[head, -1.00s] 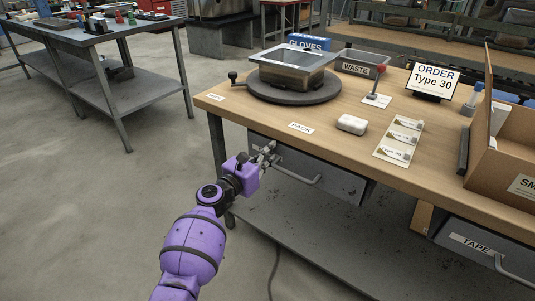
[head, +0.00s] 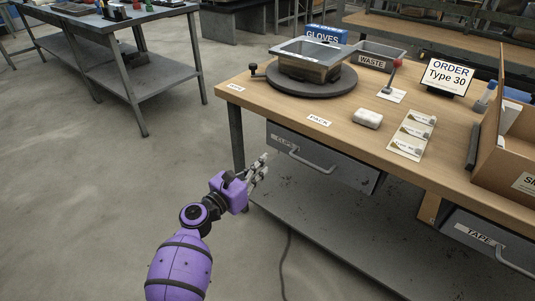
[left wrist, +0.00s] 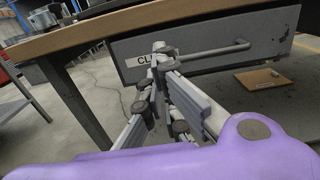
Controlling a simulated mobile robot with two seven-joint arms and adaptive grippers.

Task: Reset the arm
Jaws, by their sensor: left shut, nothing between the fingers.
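My left gripper (head: 262,168) is shut and empty at the end of the purple arm. It hangs in front of the workbench's left front corner, below the tabletop edge and left of the drawer (head: 322,160). In the left wrist view my left gripper (left wrist: 160,52) shows with its fingertips together, in front of the drawer label "CL…" and the drawer handle (left wrist: 205,52). From these views I cannot tell the exact gap between the fingertips and the drawer front. My right gripper is not in view.
The workbench (head: 290,116) holds a turntable (head: 300,84) with a metal tray, a waste bin (head: 378,58), a white block (head: 368,118), label cards (head: 412,134), an order sign (head: 448,76) and a cardboard box (head: 505,150). A tape drawer (head: 490,245) is at right. Floor at left is clear.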

